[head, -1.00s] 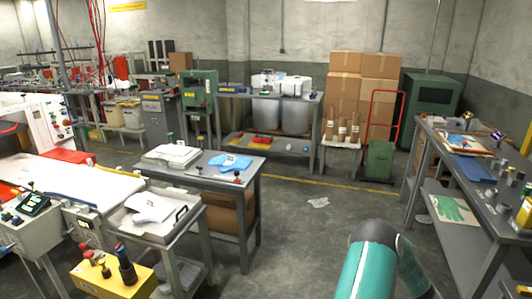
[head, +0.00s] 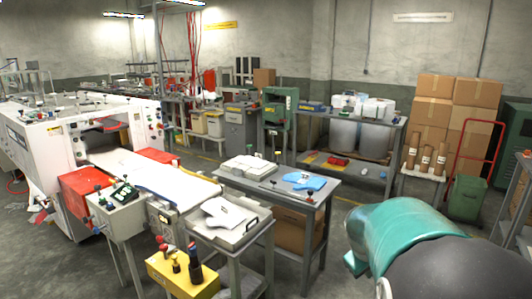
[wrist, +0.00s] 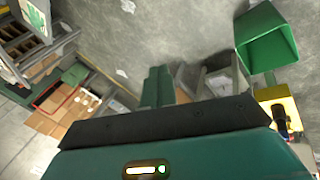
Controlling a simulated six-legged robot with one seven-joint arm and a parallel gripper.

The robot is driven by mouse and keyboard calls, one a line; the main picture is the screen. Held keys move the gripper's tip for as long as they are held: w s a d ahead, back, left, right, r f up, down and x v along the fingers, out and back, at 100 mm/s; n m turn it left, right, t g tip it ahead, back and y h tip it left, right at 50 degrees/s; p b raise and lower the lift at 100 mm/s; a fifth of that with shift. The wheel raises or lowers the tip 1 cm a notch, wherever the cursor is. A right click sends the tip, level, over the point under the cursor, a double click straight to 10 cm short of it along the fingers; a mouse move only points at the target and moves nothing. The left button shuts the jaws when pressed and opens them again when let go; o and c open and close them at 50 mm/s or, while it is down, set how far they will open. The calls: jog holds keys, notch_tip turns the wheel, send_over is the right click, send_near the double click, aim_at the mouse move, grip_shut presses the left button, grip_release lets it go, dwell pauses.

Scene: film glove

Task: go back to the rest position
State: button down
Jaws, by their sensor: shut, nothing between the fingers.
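My gripper (wrist: 157,87) shows in the wrist view as two teal fingers side by side beyond a dark bar. The fingers are shut and nothing is held between them. They stand out over the grey floor, apart from the things around. In the head view my teal and dark arm fills the lower right, close to the camera, and its gripper end is not visible there.
A grey table (head: 334,184) holds blue gloves (head: 303,180) in the middle. A yellow box (head: 182,278) stands in front. Cardboard boxes (head: 434,86) and a red hand truck (head: 493,145) stand at the back right. A conveyor machine (head: 35,150) stands left.

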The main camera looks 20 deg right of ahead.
jog(key=s+a+r+t+y, duration=0.1)
jog(key=s+a+r, duration=0.1)
jog(key=a, duration=0.9)
jog(key=s+a+r+t+y, duration=0.1)
jog(key=s+a+r+y, duration=0.1)
jog(key=a, duration=0.9)
jog(key=s+a+r+t+y, duration=0.1)
jog(key=s+a+r, duration=0.3)
jog(key=a, duration=0.7)
jog(key=shift+a+t+y, duration=0.25)
jog(key=shift+t+y, duration=0.15)
jog(key=shift+t, duration=0.2)
